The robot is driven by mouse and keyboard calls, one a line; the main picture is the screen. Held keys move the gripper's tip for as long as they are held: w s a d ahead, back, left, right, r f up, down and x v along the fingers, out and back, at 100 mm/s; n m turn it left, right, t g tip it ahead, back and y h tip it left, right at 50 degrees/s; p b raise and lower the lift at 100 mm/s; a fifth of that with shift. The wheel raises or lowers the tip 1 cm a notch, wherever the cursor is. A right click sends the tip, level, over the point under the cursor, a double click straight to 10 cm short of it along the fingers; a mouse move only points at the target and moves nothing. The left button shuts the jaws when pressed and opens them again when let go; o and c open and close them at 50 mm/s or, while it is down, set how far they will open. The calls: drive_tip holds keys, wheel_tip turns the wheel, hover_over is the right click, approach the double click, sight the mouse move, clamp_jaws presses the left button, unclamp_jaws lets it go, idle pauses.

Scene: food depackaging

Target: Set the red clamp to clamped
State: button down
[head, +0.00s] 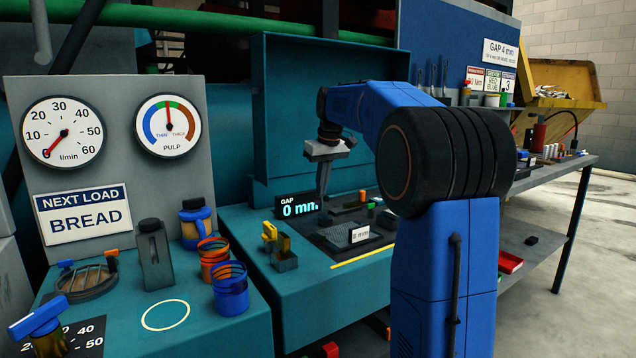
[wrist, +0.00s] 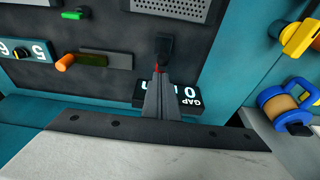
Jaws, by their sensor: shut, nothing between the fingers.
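My gripper (head: 323,195) is shut and empty, pointing down over the dark bench plate in the head view. In the wrist view my gripper (wrist: 160,80) has its fingers pressed together. A small red piece, which looks like part of the red clamp (wrist: 156,69), shows right at the fingertips, beside a dark block (wrist: 165,47). The fingers hide most of it, so I cannot tell whether they touch it or how the clamp is set. I cannot make out the red clamp in the head view.
The gap display (head: 299,209) reads 0 mm and stands close to my fingers. An orange peg (wrist: 65,62) and a green-topped part (wrist: 72,14) lie left in the wrist view. A perforated plate (wrist: 172,8) is beyond. Yellow-handled parts (head: 284,244) stand on the bench.

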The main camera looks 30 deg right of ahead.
drive_tip(key=shift+s, duration=0.55)
drive_tip(key=shift+r, duration=0.1)
drive_tip(key=shift+s+t, duration=0.25)
drive_tip(key=shift+t, duration=0.05)
